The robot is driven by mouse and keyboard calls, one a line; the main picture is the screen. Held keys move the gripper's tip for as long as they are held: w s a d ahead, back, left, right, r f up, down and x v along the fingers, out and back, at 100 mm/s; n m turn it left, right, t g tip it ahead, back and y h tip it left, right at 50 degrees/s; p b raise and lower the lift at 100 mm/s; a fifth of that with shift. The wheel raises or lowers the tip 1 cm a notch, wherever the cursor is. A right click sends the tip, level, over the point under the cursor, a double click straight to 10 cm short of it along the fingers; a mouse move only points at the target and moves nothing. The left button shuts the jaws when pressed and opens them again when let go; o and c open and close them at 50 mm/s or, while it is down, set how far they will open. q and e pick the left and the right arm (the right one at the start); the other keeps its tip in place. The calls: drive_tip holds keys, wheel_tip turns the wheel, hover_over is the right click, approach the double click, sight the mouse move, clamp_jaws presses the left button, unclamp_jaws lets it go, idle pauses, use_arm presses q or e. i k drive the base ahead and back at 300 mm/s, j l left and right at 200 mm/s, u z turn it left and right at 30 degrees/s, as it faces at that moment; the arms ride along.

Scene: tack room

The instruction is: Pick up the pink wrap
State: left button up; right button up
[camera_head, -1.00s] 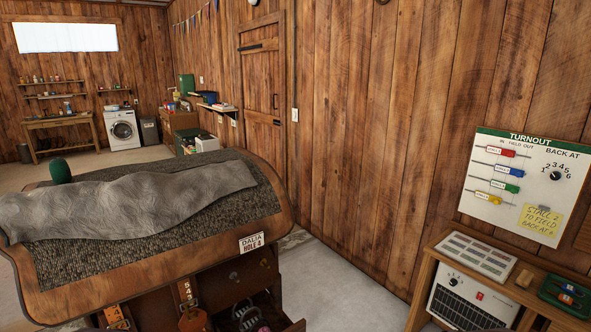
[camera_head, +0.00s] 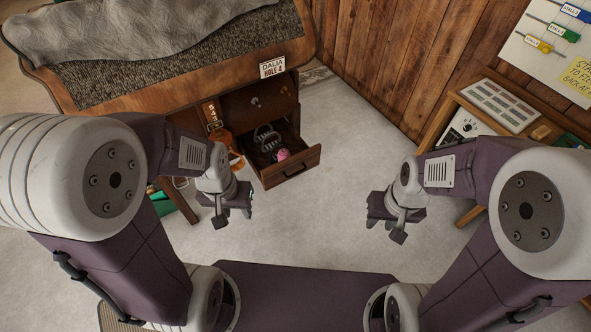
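The pink wrap (camera_head: 283,155) appears as a small rounded pink thing in the open drawer (camera_head: 292,171) under the padded table. It lies near the drawer's front, beside dark metal pieces (camera_head: 267,138). My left gripper (camera_head: 233,214) hangs in front of the drawer, to the lower left of the wrap and apart from it. My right gripper (camera_head: 385,229) hangs over the floor, to the right of the drawer and well apart from it. Both grippers point downward, and their finger gaps are hard to make out from above. I see nothing held in either.
The padded table (camera_head: 140,72) carries a grey cloth (camera_head: 110,28) and a sign (camera_head: 272,67). Brown straps (camera_head: 222,134) hang left of the drawer. A wooden side table (camera_head: 455,98) stands at the right by the plank wall. The floor (camera_head: 330,215) between the grippers is clear.

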sight(283, 153)
drive_tip(key=i+j+u, duration=0.25)
drive_tip(key=i+j, duration=0.25)
drive_tip(key=j, duration=0.25)
drive_tip(key=i+j+u, duration=0.2)
drive_tip(key=i+j, duration=0.3)
drive_tip(key=j, duration=0.15)
